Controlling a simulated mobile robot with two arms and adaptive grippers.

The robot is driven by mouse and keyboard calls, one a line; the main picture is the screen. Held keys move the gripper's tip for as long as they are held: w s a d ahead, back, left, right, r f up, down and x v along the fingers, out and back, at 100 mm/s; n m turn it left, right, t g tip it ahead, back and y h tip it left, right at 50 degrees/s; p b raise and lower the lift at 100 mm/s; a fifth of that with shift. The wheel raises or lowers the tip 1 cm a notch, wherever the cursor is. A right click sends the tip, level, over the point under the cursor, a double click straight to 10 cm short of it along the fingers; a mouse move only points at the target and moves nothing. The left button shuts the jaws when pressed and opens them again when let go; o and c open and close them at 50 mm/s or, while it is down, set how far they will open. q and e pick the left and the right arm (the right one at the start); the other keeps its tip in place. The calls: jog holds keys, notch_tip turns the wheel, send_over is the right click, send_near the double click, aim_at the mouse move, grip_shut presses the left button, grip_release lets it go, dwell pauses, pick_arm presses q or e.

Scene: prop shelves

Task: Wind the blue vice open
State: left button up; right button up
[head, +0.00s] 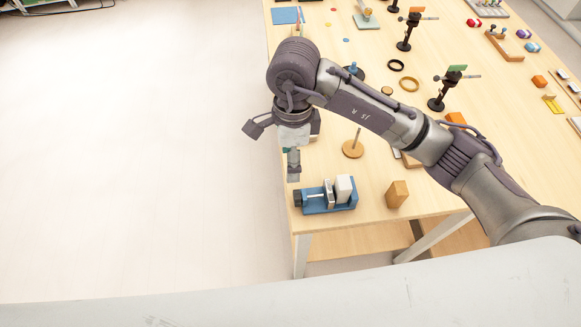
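The blue vice (338,208) lies near the front left corner of the wooden table. It has a dark knob (298,199) at its left end, a silver screw and a grey jaw (328,194). A pale block (345,187) stands at its right part; I cannot tell whether the jaw touches it. My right arm reaches in from the right, and my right gripper (293,168) points down just above the vice's knob end. A gap shows between its tip and the knob. Its fingers overlap in this view, so their opening is unclear. My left gripper is out of view.
A wooden block (397,194) stands right of the vice. A round wooden base with a peg (353,149) is behind it. Black stands (437,103), rings (409,84) and other small props fill the table farther back. Open floor lies left of the table.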

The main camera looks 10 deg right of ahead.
aim_at(295, 194)
jog(key=s+f, duration=0.1)
jog(key=s+f+p, duration=0.1)
jog(key=shift+d+f, duration=0.35)
notch_tip(295, 194, down, 8)
jog(key=p, duration=0.2)
jog(key=shift+w+f+p, duration=0.15)
jog(key=shift+f+p, duration=0.1)
jog(key=shift+p, duration=0.15)
jog(key=shift+s+f, duration=0.25)
jog(key=shift+f, duration=0.4)
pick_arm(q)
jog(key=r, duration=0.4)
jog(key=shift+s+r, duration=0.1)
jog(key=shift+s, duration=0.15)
pick_arm(e)
jog(key=shift+w+f, duration=0.15)
jog(key=shift+f, duration=0.15)
